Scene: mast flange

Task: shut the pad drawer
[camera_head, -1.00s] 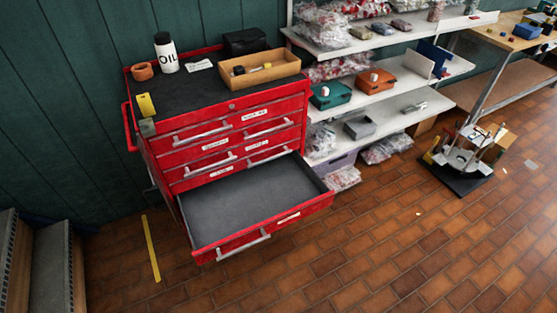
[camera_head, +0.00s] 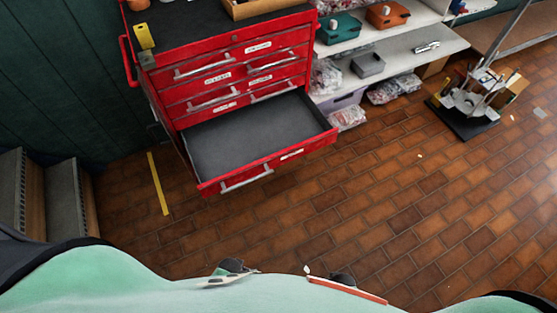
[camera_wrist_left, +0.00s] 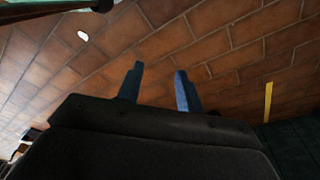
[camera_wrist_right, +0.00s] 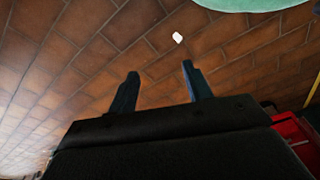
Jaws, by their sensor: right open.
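The pad drawer (camera_head: 266,172) is the large bottom drawer of the red tool chest (camera_head: 166,93). It stands far out in the head view. Its grey inside is empty, and its front has a silver handle (camera_head: 247,181). The drawers above it are shut. My left gripper (camera_wrist_left: 157,76) is open and empty over the brick floor in its wrist view. My right gripper (camera_wrist_right: 160,73) is also open and empty over the floor. A red piece (camera_wrist_right: 295,135) shows at the lower right of the right wrist view. Neither gripper touches the drawer.
Shelves (camera_head: 405,55) with boxes and bags stand right of the chest. A small stand on a dark base (camera_head: 466,120) is farther right. Grey stepped units (camera_head: 68,200) are at the left, near a yellow floor strip (camera_head: 157,183). The floor before the drawer is clear.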

